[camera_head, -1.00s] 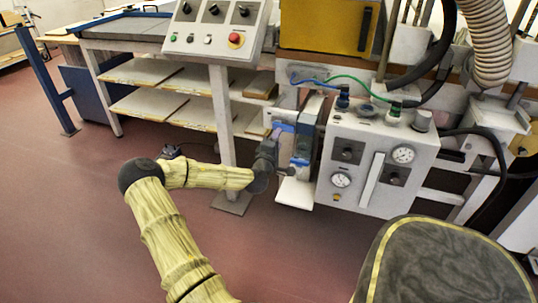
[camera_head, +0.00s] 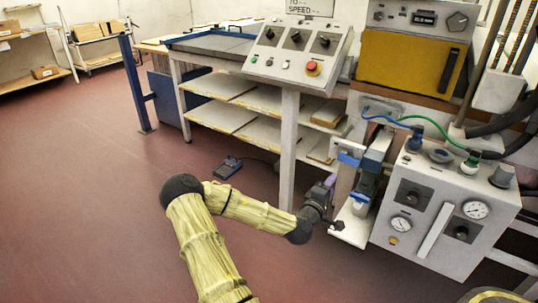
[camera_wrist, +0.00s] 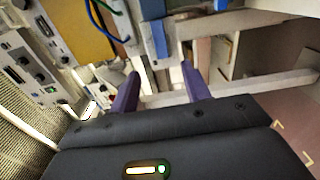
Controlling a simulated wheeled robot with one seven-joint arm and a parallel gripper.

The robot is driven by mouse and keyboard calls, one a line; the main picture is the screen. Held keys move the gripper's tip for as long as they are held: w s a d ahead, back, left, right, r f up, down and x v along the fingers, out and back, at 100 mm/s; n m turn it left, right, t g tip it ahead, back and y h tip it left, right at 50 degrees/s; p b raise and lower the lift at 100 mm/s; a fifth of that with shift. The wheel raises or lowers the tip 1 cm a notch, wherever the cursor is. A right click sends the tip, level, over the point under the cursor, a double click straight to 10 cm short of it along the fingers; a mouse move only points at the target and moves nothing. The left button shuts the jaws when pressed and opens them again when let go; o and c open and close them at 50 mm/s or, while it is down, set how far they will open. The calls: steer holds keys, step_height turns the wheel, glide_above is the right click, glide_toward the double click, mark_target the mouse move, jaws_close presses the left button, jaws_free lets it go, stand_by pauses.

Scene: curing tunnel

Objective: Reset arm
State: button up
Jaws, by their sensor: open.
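My gripper (camera_head: 334,198) is at the end of my arm, low in front of the machine, beside a grey device with blue parts (camera_head: 369,181) and a white ledge (camera_head: 352,226). In the wrist view my gripper (camera_wrist: 160,72) shows two purple fingers spread apart with nothing between them. A grey and blue part of the machine (camera_wrist: 158,34) lies beyond the fingertips. I cannot tell the exact gap to it. My arm is bent at the elbow over the floor.
A control box with a red button (camera_head: 312,68) stands on a post (camera_head: 288,150) close to my gripper. A gauge panel (camera_head: 440,212) is at the right. A shelf table (camera_head: 222,87) stands behind. A foot pedal (camera_head: 228,166) is on the floor. Open floor (camera_head: 80,200) lies left.

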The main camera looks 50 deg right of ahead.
steer(key=w+a+f+m+y, duration=0.3)
steer(key=w+a+f+y, duration=0.2)
steer(key=a, duration=0.4)
steer(key=w+a+f+m+y, duration=0.35)
steer(key=w+a, duration=0.25)
steer(key=a, duration=0.3)
steer(key=w+a+r+n+t+y, duration=0.1)
steer(key=a+r+y, duration=0.15)
steer(key=a, duration=0.55)
steer(key=w+a+r+n+y, duration=0.1)
steer(key=w+a+y, duration=0.15)
steer(key=a, duration=0.55)
steer(key=a+r+n+t+y, duration=0.1)
steer(key=a+r+y, duration=0.15)
steer(key=a, duration=0.55)
steer(key=s+a+r+n+g+y, duration=0.15)
steer(key=s+a+r, duration=0.35)
steer(key=a, duration=0.5)
steer(key=w+p+v, duration=0.3)
steer(key=p+v, duration=1.2)
steer(key=w+d+r+p+v, duration=0.1)
steer(key=w+p+v, duration=0.2)
steer(key=p+v, duration=1.2)
steer(key=shift+n+p, duration=0.3)
steer(key=shift+p, duration=0.1)
steer(key=shift+d+y, duration=0.15)
steer(key=shift+y, duration=0.1)
